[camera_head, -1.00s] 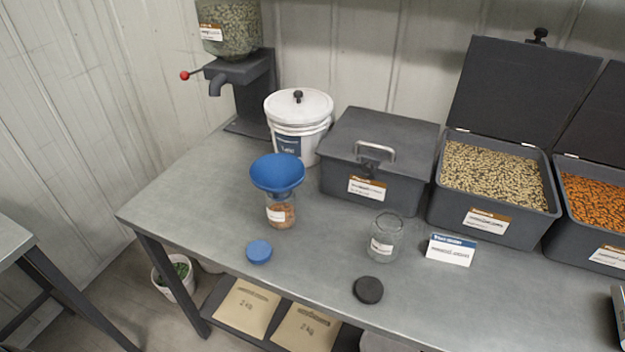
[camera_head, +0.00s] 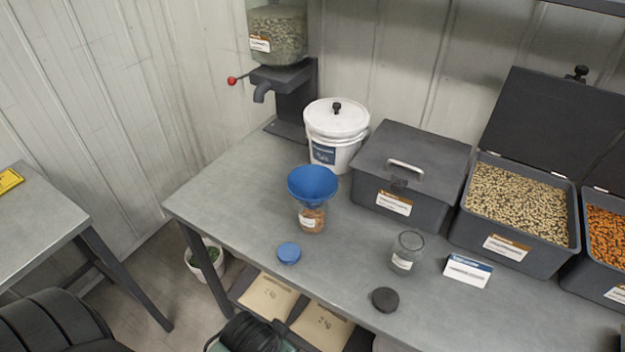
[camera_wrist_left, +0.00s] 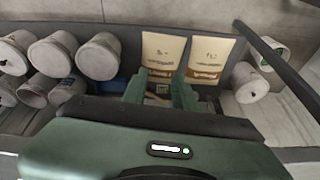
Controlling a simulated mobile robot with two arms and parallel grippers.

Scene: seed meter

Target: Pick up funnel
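The blue funnel (camera_head: 313,184) sits mouth-up in the top of a glass jar (camera_head: 311,218) holding brown seed, on the metal bench left of centre. Its lower end is hidden inside the jar. In the head view, parts of my left arm show at the bottom left, below the bench edge and well away from the funnel. In the left wrist view, my left gripper (camera_wrist_left: 160,90) has its two green fingers apart with nothing between them, facing the lower shelf. The funnel is not in that view. My right gripper is not in view.
A blue lid (camera_head: 289,253) and black lid (camera_head: 385,300) lie near the bench's front edge. An empty jar (camera_head: 407,251) stands right of the funnel. A white bucket (camera_head: 337,133) and grey bin (camera_head: 410,172) stand behind. Paper bags (camera_wrist_left: 162,50) lie below.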

